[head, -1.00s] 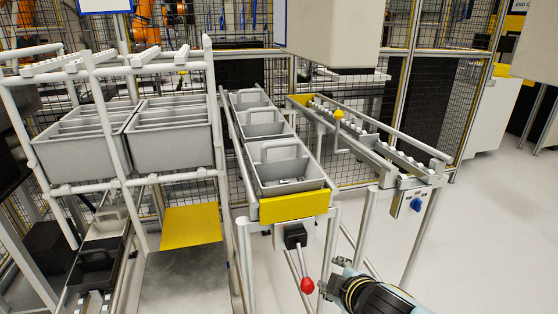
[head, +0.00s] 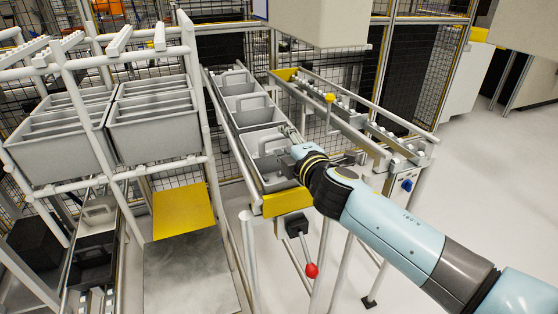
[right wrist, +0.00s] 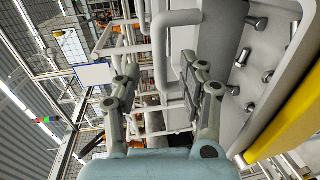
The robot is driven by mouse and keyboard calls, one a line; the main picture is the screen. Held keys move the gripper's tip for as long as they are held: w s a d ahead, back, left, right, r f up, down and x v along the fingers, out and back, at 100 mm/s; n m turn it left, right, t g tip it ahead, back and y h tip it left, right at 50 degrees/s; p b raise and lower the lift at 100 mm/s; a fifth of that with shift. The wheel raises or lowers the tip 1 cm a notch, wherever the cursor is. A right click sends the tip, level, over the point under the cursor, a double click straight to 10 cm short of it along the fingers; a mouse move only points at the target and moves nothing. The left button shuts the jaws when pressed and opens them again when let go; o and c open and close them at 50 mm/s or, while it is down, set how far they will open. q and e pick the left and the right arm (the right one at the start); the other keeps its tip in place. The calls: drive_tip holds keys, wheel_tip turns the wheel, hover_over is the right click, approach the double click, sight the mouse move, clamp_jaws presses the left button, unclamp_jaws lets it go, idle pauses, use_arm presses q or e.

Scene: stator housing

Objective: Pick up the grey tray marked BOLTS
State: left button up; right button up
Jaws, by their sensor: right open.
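Several grey trays stand in a row on the middle sloped rack. The front tray (head: 278,187) has an upright loop handle (head: 264,143). My right gripper (head: 287,132) is at this tray's handle, coming over it from the right. In the right wrist view my right gripper (right wrist: 160,88) is open, and the handle (right wrist: 160,50) shows between and beyond its fingers. I cannot tell whether they touch. The tray (right wrist: 282,45) shows at the right with several bolts (right wrist: 252,80) in it. No BOLTS marking is legible. My left gripper is not in view.
A yellow end plate (head: 283,205) closes the rack's front, above a red-knobbed lever (head: 311,270). A narrow rail rack (head: 345,122) stands close on the right. A left shelf holds large grey bins (head: 150,138). Open floor lies at the right.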

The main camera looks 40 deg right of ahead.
sight(280, 139)
drive_tip(key=x, duration=0.4)
drive_tip(key=shift+w+f, duration=0.1)
drive_tip(key=shift+w, duration=0.15)
drive_tip(key=shift+s, duration=0.15)
drive_tip(key=shift+c, duration=0.9)
clamp_jaws()
